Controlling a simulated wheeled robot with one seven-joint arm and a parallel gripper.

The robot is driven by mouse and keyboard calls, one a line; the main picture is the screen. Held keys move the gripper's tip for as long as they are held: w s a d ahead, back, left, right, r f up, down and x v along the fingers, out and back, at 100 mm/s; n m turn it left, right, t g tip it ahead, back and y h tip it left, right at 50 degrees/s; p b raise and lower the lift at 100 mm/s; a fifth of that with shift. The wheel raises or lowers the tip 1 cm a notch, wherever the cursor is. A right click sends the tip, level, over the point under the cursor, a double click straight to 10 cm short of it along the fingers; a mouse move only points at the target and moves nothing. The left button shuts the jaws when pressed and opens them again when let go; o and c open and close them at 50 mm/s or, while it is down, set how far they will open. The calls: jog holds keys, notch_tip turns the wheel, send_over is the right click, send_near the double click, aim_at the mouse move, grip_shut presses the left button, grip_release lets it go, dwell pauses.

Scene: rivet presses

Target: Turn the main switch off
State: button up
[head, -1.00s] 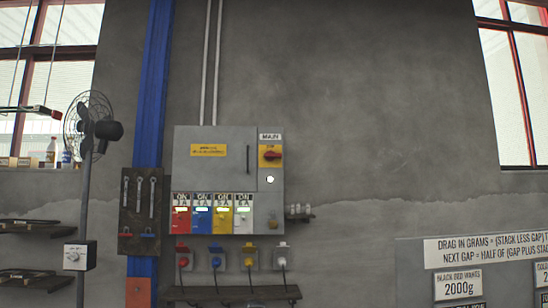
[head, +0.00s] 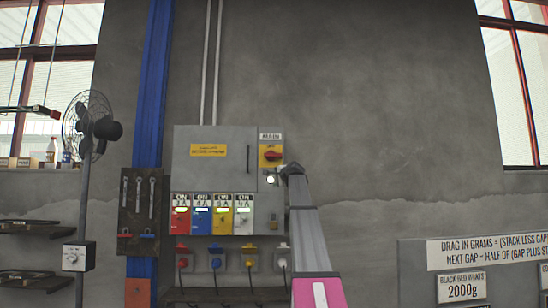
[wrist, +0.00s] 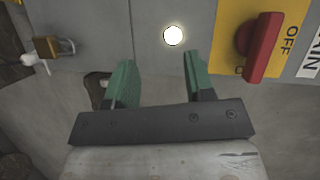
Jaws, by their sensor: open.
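The main switch is a red handle (head: 271,155) on a yellow plate, at the upper right of the grey cabinet (head: 222,165). In the head view the handle lies roughly level. In the wrist view the red handle (wrist: 262,47) is at the upper right, with OFF printed beside it on the yellow plate. My gripper (head: 287,171) is at the cabinet's right edge, just below and right of the switch. In the wrist view my gripper (wrist: 160,78) is open, with green fingers apart and nothing between them. The handle is outside the fingers, to the right.
A lit white lamp (wrist: 173,35) is on the cabinet just beyond the fingers. A brass padlock (wrist: 52,47) hangs at the left in the wrist view. Colored breaker panels (head: 202,213) line the cabinet's lower part. A fan (head: 92,127) stands at the left.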

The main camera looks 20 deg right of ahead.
jog(key=m+t, duration=0.2)
send_near(274, 155)
jog(key=w, duration=0.6)
jog(key=w+a, duration=0.1)
jog(key=w, duration=0.3)
jog(key=shift+n, duration=0.3)
grip_shut()
